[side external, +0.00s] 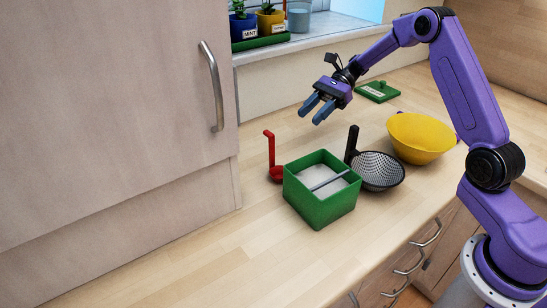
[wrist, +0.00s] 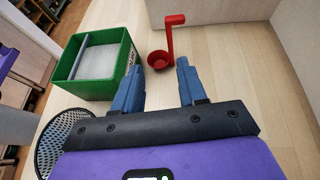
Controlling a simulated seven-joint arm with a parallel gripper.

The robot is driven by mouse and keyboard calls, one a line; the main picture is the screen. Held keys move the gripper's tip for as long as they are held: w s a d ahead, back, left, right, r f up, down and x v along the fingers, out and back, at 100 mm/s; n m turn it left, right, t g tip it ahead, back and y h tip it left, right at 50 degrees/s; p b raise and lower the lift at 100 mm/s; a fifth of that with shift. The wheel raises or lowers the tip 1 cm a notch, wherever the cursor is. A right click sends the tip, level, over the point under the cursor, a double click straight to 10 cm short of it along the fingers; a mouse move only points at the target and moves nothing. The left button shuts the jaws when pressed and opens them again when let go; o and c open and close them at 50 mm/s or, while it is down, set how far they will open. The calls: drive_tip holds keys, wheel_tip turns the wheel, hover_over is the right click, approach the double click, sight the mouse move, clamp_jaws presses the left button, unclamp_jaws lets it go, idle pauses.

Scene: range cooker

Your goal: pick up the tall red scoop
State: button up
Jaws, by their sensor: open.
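The tall red scoop (side external: 271,152) stands on the wooden counter beside the green box, its round cup down and its handle upright with a hooked top. In the wrist view the scoop (wrist: 159,60) lies ahead of the fingertips, between them across the picture. My gripper (side external: 317,111) is open and empty, in the air above the counter and to the right of the scoop in the side view. Its two blue fingers (wrist: 159,71) are apart and do not touch the scoop.
A green box (side external: 318,206) with a grey bar across its white contents stands close to the scoop. A cabinet (side external: 110,110) rises at left. The front counter is clear.

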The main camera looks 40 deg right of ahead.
sight(274, 145)
drive_tip(key=shift+m+t+y, duration=0.3)
drive_tip(key=shift+m, duration=0.1)
drive_tip(key=x, duration=1)
drive_tip(key=w+x, duration=0.1)
drive_tip(key=x, duration=0.5)
drive_tip(key=shift+w+f, duration=0.1)
drive_tip(key=shift+f, duration=0.3)
drive_tip(key=shift+d, duration=0.1)
clamp_jaws()
